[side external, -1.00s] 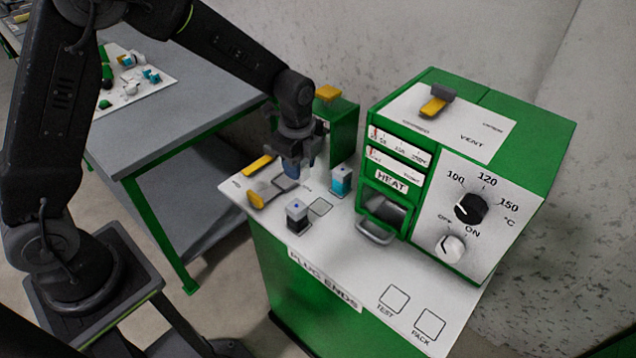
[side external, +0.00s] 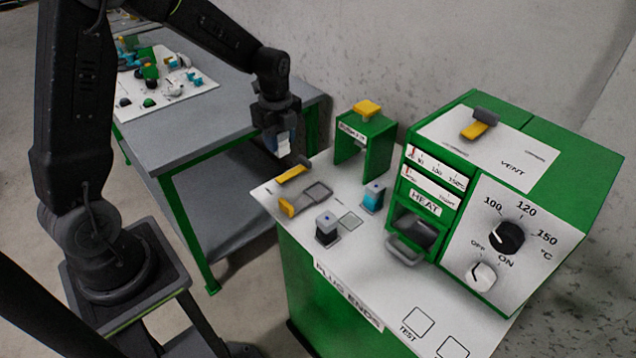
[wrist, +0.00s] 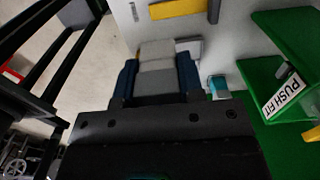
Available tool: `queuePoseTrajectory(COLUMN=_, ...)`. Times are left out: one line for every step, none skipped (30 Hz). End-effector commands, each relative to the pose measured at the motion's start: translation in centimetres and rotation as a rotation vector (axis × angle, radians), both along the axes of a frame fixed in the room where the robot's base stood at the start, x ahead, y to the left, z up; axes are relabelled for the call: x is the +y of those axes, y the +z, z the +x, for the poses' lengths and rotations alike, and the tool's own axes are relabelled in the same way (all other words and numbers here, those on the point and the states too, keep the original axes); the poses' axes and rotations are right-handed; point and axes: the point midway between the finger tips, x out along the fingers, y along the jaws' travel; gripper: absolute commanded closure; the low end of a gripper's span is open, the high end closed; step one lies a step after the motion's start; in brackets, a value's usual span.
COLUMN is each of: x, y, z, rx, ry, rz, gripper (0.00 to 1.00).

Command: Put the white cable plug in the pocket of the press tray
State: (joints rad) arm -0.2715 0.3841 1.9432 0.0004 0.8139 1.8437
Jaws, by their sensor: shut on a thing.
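My gripper (side external: 282,143) is shut on a white-grey block, which I take to be the white cable plug (side external: 284,138). In the wrist view the plug (wrist: 156,70) sits between the two blue finger pads. It is held up in the air, left of and above the white worktop's back left corner. No cable can be made out at the plug.
A green push-fit press (side external: 366,133) with a yellow top stands behind the tray. A cyan block (side external: 373,197) and a dark block with a grey top (side external: 327,229) stand nearby. A yellow bar (side external: 293,173) lies at the left edge. The green heater (side external: 490,180) fills the right.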

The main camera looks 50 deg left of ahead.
Motion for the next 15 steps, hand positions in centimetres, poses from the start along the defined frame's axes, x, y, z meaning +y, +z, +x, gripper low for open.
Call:
queuePoseTrajectory(x=-1.2, y=-0.8, z=0.6, rx=0.004, ry=-0.008, rz=-0.001, gripper=0.88)
queuePoseTrajectory(x=-1.8, y=-1.3, z=0.9, rx=0.004, ry=-0.007, rz=-0.001, gripper=0.88)
queuePoseTrajectory(x=-2.6, y=-1.8, z=1.3, rx=0.003, ry=-0.007, rz=-0.001, gripper=0.88)
queuePoseTrajectory(x=-3.2, y=-2.2, z=1.7, rx=0.003, ry=-0.006, rz=-0.001, gripper=0.88)
queuePoseTrajectory(x=-3.8, y=-2.6, z=2.0, rx=0.003, ry=-0.007, rz=0.0, gripper=0.88)
queuePoseTrajectory(x=-4.6, y=-3.1, z=2.4, rx=0.003, ry=-0.006, rz=0.0, gripper=0.88)
queuePoseTrajectory(x=-5.1, y=-3.5, z=2.7, rx=0.003, ry=-0.005, rz=0.0, gripper=0.88)
queuePoseTrajectory(x=-5.6, y=-3.8, z=3.0, rx=0.003, ry=-0.005, rz=0.0, gripper=0.88)
queuePoseTrajectory(x=-6.2, y=-4.2, z=3.3, rx=0.001, ry=-0.004, rz=0.0, gripper=0.88)
queuePoseTrajectory(x=-6.6, y=-4.5, z=3.5, rx=0.001, ry=-0.003, rz=0.0, gripper=0.88)
queuePoseTrajectory(x=-6.9, y=-4.7, z=3.7, rx=0.001, ry=-0.003, rz=0.0, gripper=0.88)
queuePoseTrajectory(x=-7.3, y=-5.0, z=4.0, rx=0.001, ry=-0.002, rz=0.0, gripper=0.88)
queuePoseTrajectory(x=-7.6, y=-5.1, z=4.1, rx=0.0, ry=-0.001, rz=0.0, gripper=0.88)
queuePoseTrajectory(x=-7.7, y=-5.2, z=4.2, rx=0.0, ry=0.0, rz=0.0, gripper=0.88)
queuePoseTrajectory(x=-7.9, y=-5.4, z=4.3, rx=0.0, ry=0.0, rz=0.0, gripper=0.88)
